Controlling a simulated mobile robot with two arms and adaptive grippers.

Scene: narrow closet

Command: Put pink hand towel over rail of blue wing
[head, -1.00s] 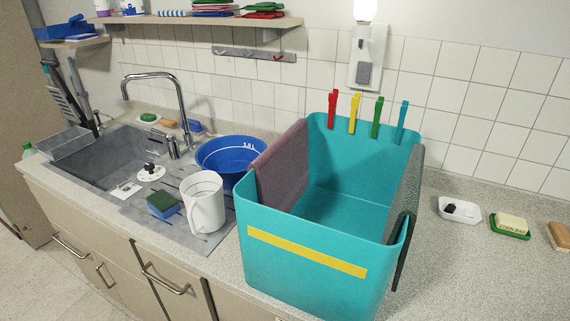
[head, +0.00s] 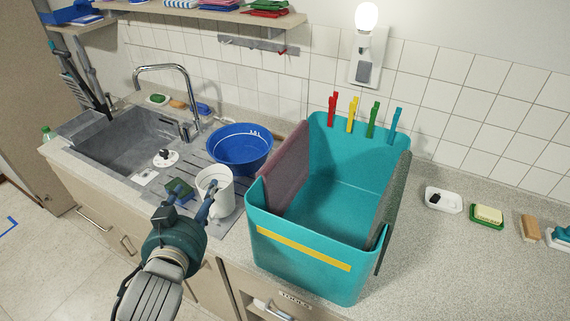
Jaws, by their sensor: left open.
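A mauve-pink towel (head: 286,168) hangs over the left wall of a teal bin (head: 300,275) on the counter. I cannot tell whether the fingers touch the mug. I see no blue wing or rail that I can make out. My right gripper is not in view.
A dark green cloth (head: 394,200) hangs over the bin's right wall. Coloured pegs (head: 351,114) clip its back rim. A blue basin (head: 240,160) and a sponge (head: 180,190) stand by the sink (head: 125,145). Soap dishes (head: 443,200) lie right; the counter's front right is clear.

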